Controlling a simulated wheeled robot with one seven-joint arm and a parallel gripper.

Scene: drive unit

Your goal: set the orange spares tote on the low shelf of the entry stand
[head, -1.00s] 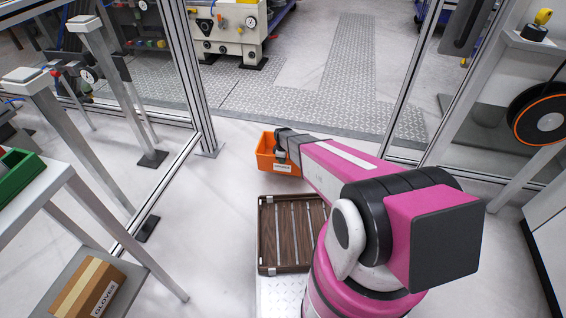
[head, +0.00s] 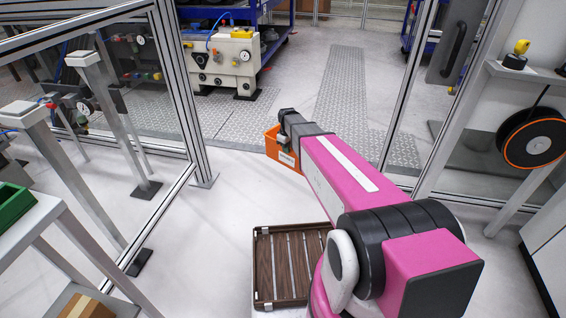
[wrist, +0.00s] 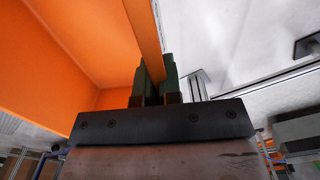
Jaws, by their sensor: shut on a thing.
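The orange tote (head: 283,157) hangs at the end of my arm, ahead of me and above the pale floor, slightly tilted in the head view. My gripper (wrist: 155,75) is shut on one wall of the tote; in the wrist view the green fingers pinch its rim, and the orange inside (wrist: 60,60) fills the left. The arm's end hides part of the tote in the head view. At the lower left is a stand with a grey top (head: 32,222) and a low shelf (head: 62,300), partly cut off by the frame.
A cardboard box (head: 85,308) sits on the low shelf, and a green bin (head: 12,205) on the top. A framed clear panel (head: 185,110) stands between me and the left side. A slatted brown tray (head: 290,265) lies near my arm's base.

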